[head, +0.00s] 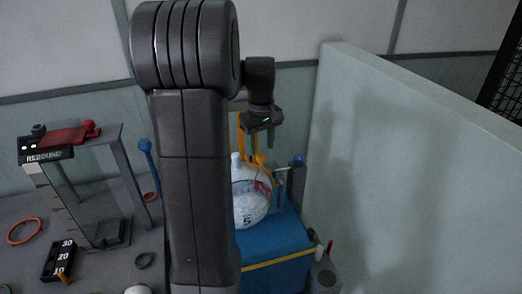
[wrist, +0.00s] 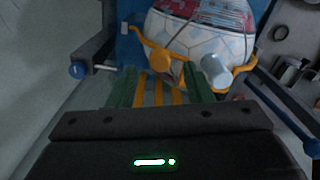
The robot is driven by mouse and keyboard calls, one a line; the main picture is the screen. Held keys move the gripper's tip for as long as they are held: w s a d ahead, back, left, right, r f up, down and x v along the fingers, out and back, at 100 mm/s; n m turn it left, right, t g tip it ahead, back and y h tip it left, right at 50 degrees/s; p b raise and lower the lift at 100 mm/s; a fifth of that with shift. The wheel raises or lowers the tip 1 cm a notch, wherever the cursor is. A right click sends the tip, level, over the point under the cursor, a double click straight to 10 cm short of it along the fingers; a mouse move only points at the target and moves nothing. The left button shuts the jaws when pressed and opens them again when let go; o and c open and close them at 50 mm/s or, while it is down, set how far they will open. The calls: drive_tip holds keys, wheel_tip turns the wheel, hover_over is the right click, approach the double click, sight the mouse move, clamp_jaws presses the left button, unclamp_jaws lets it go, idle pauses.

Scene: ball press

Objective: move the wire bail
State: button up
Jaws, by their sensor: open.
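The wire bail (wrist: 247,70) looks like an orange bent bar across the near side of the ball in the wrist view, with a round orange knob near its middle. In the head view, orange parts of it (head: 258,160) show above the ball. The white ball (head: 250,206) with red and blue marks sits on the blue press block (head: 275,242). My gripper (wrist: 158,78) is open, its two green fingers apart, with orange bars visible between and beyond them. I cannot tell whether the fingers touch the bail. In the head view my gripper (head: 262,130) is above the ball.
A grey-white cylinder (wrist: 215,70) stands close to the right finger. Blue-ended posts (wrist: 77,71) flank the ball. A pale wall (head: 410,180) rises at right. A rebound stand (head: 85,180) and an orange ring (head: 24,231) are at left. My arm hides the middle.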

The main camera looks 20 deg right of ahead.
drive_tip(key=shift+f, duration=1.45)
drive_tip(key=shift+c, duration=0.4)
clamp_jaws()
